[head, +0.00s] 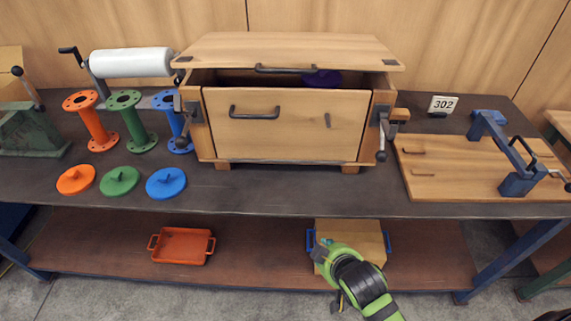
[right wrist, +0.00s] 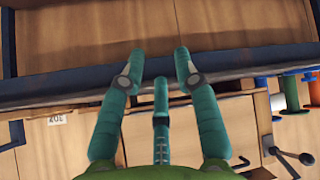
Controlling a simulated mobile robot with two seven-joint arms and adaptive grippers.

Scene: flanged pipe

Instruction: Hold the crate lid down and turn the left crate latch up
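The wooden crate (head: 285,128) stands on the dark bench. Its lid (head: 290,48) is raised at the front, and a dark gap shows beneath it. The left crate latch (head: 190,112) is on the crate's left side, with its lever hanging down to a dark knob. A similar lever and knob show in the right wrist view (right wrist: 290,158). The right latch (head: 383,130) also hangs down. My right gripper (head: 322,250) is low in front of the bench, apart from the crate. Its teal fingers (right wrist: 160,68) are spread and empty. My left gripper is out of view.
Orange, green and blue flanged pipes (head: 128,118) and discs (head: 119,181) are left of the crate. A board with a blue clamp (head: 490,150) is at right. An orange tray (head: 182,246) and a wooden box (head: 370,238) are on the lower shelf.

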